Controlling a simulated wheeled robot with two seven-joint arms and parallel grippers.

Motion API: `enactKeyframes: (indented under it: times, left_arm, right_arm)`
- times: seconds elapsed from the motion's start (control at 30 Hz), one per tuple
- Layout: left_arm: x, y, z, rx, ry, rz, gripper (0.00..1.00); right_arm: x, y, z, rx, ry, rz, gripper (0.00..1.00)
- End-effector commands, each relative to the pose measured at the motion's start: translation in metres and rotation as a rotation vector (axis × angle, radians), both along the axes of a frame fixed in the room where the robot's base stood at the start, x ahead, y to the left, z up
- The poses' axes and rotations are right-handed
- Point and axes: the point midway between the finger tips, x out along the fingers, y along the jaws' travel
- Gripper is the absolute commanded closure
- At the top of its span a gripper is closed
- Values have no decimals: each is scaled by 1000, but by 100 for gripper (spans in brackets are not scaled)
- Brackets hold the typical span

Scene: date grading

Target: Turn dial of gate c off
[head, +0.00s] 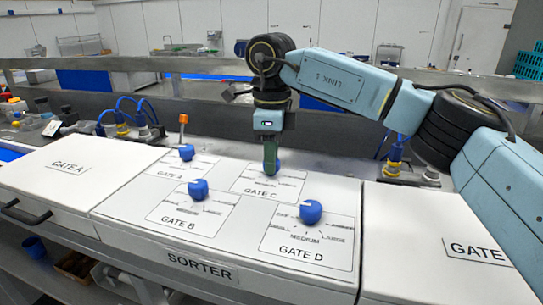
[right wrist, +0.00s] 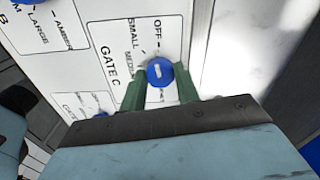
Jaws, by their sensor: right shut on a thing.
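The gate C dial is a round blue knob on the white sorter panel (head: 236,222). In the head view a bit of the dial (head: 279,163) shows behind my right gripper (head: 270,170), which points down over it. In the right wrist view the dial (right wrist: 159,71) sits between the green fingers of my right gripper (right wrist: 160,84), which is shut on it. A short white mark shows on the dial top. The OFF label (right wrist: 165,29) and SMALL label (right wrist: 134,32) are beside it. I cannot tell which label the mark points at. My left gripper is not in view.
Other blue dials stand close by: gate A (head: 186,152), gate B (head: 198,189) and gate D (head: 311,211). A metal rail (head: 200,65) runs behind the panel. An orange-topped post (head: 183,122) rises at the panel's back edge.

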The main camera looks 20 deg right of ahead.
Motion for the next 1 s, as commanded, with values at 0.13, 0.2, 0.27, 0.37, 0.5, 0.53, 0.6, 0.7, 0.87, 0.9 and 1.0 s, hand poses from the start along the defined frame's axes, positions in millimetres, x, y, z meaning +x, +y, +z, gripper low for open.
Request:
enactKeyframes:
  times: [0.13,0.2,0.27,0.37,0.5,0.53,0.6,0.7,0.87,0.9,1.0]
  left_arm:
    - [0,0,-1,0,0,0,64]
    - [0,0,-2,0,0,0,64]
    - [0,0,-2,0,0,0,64]
    - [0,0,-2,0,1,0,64]
    - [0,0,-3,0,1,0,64]
    - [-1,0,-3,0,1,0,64]
    - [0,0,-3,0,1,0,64]
    - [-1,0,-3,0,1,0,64]
    - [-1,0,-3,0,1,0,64]
    - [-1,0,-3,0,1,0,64]
    - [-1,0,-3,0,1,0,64]
  right_arm:
    - [1,0,2,1,-6,-85,92]
    - [1,0,2,1,-6,-116,92]
    - [1,0,3,1,-6,-137,92]
    - [1,0,3,1,-6,-164,92]
    - [1,0,3,1,-6,-185,92]
    - [1,0,3,1,-6,-187,92]
    - [1,0,3,1,-6,-191,92]
    - [1,0,3,1,-6,-193,92]
    - [1,0,3,2,-7,-193,92]
    - [1,0,3,2,-7,-193,92]
    - [1,0,3,2,-7,-193,60]
